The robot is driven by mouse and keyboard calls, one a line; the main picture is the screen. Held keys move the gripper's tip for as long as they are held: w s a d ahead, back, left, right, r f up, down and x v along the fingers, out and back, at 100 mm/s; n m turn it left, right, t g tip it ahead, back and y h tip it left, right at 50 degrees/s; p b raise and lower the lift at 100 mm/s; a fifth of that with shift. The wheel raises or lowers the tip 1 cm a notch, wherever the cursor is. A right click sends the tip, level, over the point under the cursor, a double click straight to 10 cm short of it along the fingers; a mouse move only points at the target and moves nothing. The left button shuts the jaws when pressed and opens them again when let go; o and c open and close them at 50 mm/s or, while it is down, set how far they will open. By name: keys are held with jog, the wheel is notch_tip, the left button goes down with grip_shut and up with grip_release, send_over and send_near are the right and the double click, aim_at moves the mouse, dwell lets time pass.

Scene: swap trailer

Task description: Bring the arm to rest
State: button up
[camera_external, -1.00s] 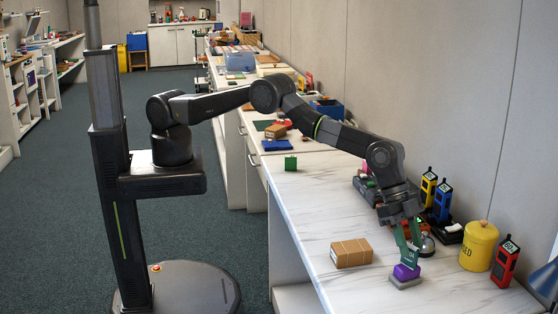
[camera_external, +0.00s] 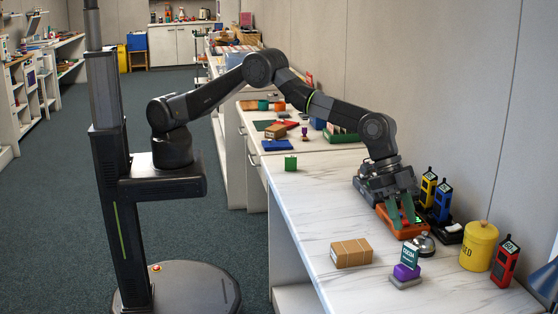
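My arm reaches over the white marble-look counter (camera_external: 330,215). My gripper (camera_external: 402,224) points down, with its two green fingers apart and nothing visible between them. It is above and behind a small dark green card (camera_external: 410,254) with white lettering. The card stands upright in a purple holder on a grey base (camera_external: 406,276), clear of the fingers. An orange tray (camera_external: 398,231) lies behind or just below the fingertips; I cannot tell the gap.
A brown box (camera_external: 351,253) sits left of the card. A silver domed item (camera_external: 424,245), yellow canister (camera_external: 479,246) and red handheld device (camera_external: 504,263) stand to the right. Blue (camera_external: 442,201) and yellow (camera_external: 428,187) devices stand near the wall. The counter's left part is mostly clear.

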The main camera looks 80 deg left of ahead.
aim_at(413, 246)
jog(key=v, duration=0.5)
jog(key=p+x, duration=0.1)
jog(key=x, duration=1)
jog(key=shift+p, duration=0.35)
jog(key=shift+r, duration=0.1)
notch_tip(413, 246, up, 10)
jog(key=b, duration=0.2)
jog(key=s+d+f+m+g+b, duration=0.2)
jog(key=s+d+f+m+b, duration=0.3)
jog(key=s, duration=0.5)
jog(key=shift+m+h, duration=0.3)
jog(key=shift+m, duration=0.3)
jog(key=f, duration=0.3)
jog(key=f+p, duration=0.1)
jog(key=f, duration=0.2)
jog(key=f+p, duration=0.1)
jog(key=f, duration=0.3)
jog(key=shift+d, duration=0.35)
jog(key=shift+a+r, duration=0.4)
jog(key=shift+r, duration=0.2)
